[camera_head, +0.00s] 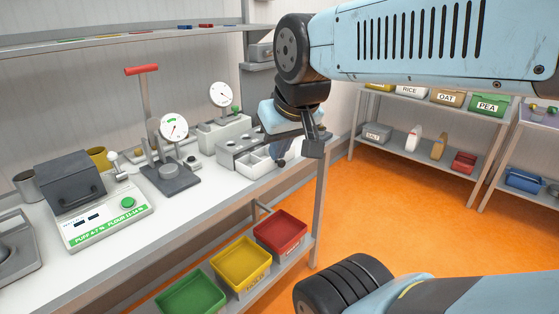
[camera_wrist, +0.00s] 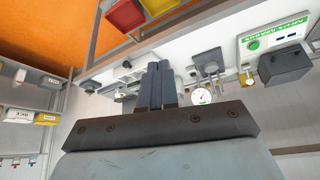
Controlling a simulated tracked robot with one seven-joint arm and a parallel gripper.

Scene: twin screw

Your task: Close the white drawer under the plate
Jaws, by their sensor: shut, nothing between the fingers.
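The white drawer (camera_head: 257,166) stands pulled out from under the grey plate (camera_head: 238,143) at the right part of the workbench. Its open inside shows dividers. Whether the fingers touch the drawer, I cannot tell. In the wrist view my gripper (camera_wrist: 158,68) shows its two dark fingers pressed together with nothing between them.
A dial press (camera_head: 171,170) with a red-handled lever and a second gauge (camera_head: 221,95) stand left of and behind the plate. A machine with a green button (camera_head: 128,203) is farther left. Red (camera_head: 281,231), yellow (camera_head: 240,264) and green bins sit on the shelf below.

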